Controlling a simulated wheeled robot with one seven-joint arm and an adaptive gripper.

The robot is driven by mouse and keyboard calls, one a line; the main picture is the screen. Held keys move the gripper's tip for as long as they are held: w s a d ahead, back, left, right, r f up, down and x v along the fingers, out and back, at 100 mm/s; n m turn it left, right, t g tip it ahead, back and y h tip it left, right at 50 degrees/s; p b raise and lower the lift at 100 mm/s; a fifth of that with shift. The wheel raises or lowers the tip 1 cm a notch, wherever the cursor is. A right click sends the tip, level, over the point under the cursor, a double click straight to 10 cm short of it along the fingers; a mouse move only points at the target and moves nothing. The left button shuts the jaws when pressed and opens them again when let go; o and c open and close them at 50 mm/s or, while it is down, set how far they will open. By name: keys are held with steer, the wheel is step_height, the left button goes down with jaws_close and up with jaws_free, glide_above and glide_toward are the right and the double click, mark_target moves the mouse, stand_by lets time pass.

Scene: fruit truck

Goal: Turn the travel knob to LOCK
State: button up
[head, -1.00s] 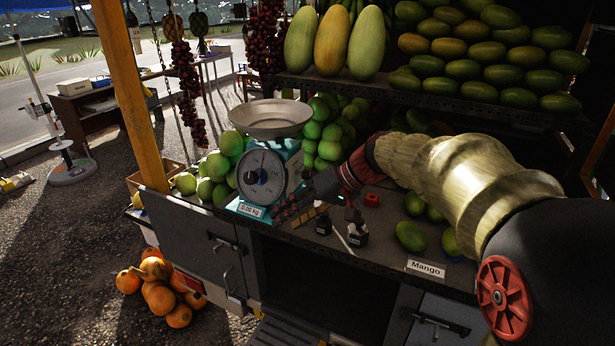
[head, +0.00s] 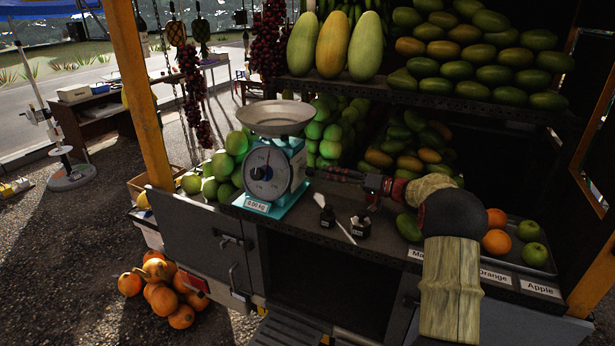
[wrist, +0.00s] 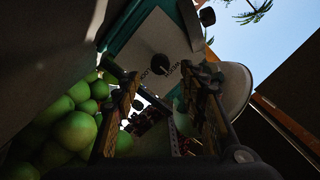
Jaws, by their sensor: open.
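The teal and white scale (head: 274,172) stands on the counter with its dial facing out and a metal pan (head: 275,118) on top. In the wrist view, the scale's side panel (wrist: 150,40) shows with a black knob (wrist: 160,64) and small lettering beside it. I cannot read which setting it points to. My gripper (head: 314,173) is at the right side of the scale, pointing at it. In the wrist view, my gripper (wrist: 163,98) is open, its two fingers apart and empty, with the knob showing beyond and between them. The head view hides the knob.
Green fruit (head: 228,160) is piled behind and left of the scale. Two small dark items (head: 360,227) and a pale stick lie on the counter in front of my arm. Shelves of mangoes (head: 480,60) rise behind. A tray of oranges and apples (head: 540,258) sits at right.

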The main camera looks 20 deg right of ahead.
mark_target(311, 172)
steer(key=x, duration=0.7)
steer(key=shift+w+a+b, duration=0.25)
steer(key=shift+b, duration=0.05)
steer(key=c, duration=0.4)
jaws_close()
